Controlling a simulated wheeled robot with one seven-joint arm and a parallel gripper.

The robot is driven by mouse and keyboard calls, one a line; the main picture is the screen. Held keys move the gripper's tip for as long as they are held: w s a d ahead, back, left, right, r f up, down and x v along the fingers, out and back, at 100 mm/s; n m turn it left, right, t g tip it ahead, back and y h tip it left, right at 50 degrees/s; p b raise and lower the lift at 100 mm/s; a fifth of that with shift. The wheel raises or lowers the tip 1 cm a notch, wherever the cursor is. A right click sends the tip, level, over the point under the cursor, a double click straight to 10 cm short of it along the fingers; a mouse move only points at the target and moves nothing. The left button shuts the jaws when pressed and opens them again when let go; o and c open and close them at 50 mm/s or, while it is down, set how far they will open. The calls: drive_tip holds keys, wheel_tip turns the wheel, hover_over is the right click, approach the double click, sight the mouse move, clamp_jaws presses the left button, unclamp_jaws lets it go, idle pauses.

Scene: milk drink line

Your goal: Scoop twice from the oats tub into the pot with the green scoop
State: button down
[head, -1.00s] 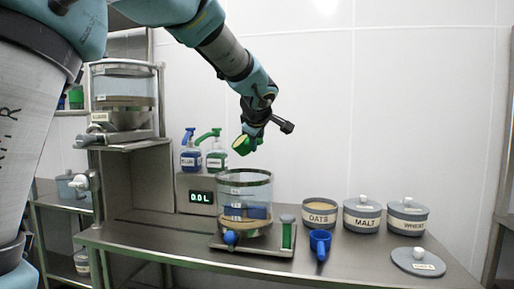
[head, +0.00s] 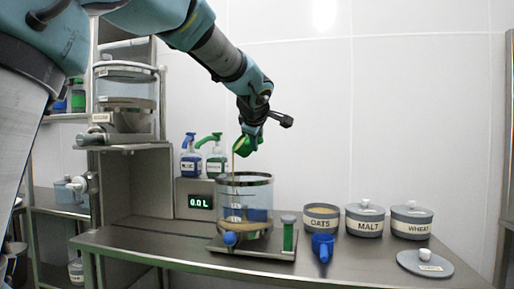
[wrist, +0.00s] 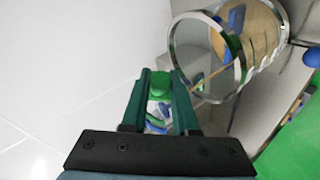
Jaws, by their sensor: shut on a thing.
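My gripper (head: 250,132) is shut on the green scoop (head: 243,147) above the clear pot (head: 262,203). The scoop is tilted, and a thin tan stream (head: 234,167) falls from it into the pot. The pot has a metal rim and tan contents low inside. In the wrist view the scoop (wrist: 160,84) sits between the fingertips, with the pot (wrist: 240,60) just beyond to the right. The oats tub (head: 321,222) stands open on the table right of the pot, tan oats showing at its top.
The malt tub (head: 364,224) and wheat tub (head: 411,224) are lidded. A loose lid (head: 425,264) lies at the front right. A blue scoop (head: 322,247) stands before the oats tub. A green cylinder (head: 288,236) stands beside the pot. Spray bottles (head: 191,160) and a display (head: 200,201) are behind.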

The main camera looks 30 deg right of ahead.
drive_tip(key=shift+a+f+n+t+h+b, duration=0.1)
drive_tip(key=shift+n+t+h+b, duration=0.55)
drive_tip(key=shift+b, duration=2.7)
drive_tip(key=shift+f+n+g+h+b, duration=0.1)
drive_tip(key=shift+n+h+b, duration=0.6)
drive_tip(key=shift+b, duration=2.6)
drive_tip(key=shift+w+f+n+t+h+b, duration=0.15)
drive_tip(key=shift+n+t+b, duration=0.6)
drive_tip(key=shift+b, duration=2.2)
drive_tip(key=shift+s+n+t+h+b, duration=0.1)
drive_tip(key=shift+n+b, duration=1.2)
drive_tip(key=shift+b, duration=1.65)
drive_tip(key=shift+n+t+b, duration=0.5)
drive_tip(key=shift+n+b, duration=0.5)
drive_tip(key=shift+b, duration=1.55)
drive_tip(key=shift+r, duration=0.3)
